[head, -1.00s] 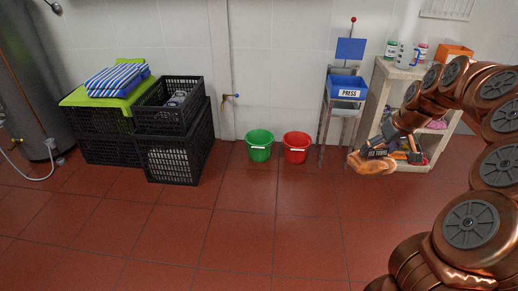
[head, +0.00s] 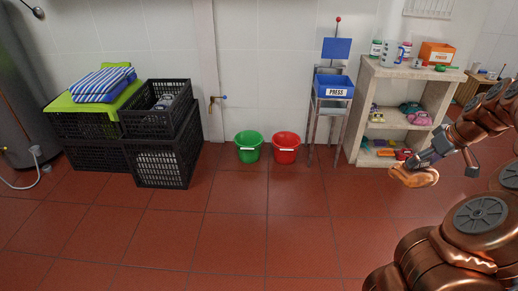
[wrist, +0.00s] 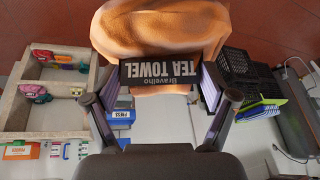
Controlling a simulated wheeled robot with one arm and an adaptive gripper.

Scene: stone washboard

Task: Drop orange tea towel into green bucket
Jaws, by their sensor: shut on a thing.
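My gripper (wrist: 160,92) is shut on the orange tea towel (wrist: 160,32), with a finger on each side of its black "TEA TOWEL" label in the wrist view. In the head view the orange tea towel (head: 414,177) hangs bunched in the air at the right, in front of the shelf. The green bucket (head: 249,146) stands on the floor by the wall, to the left of the towel and well apart from it. Its inside is too small to make out. The bucket does not show in the wrist view.
A red bucket (head: 286,147) stands just right of the green one. A stand with a blue "PRESS" bin (head: 333,87) and a stone shelf (head: 401,73) stand further right. Black crates (head: 158,150) stand left. The tiled floor (head: 235,210) in front is clear.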

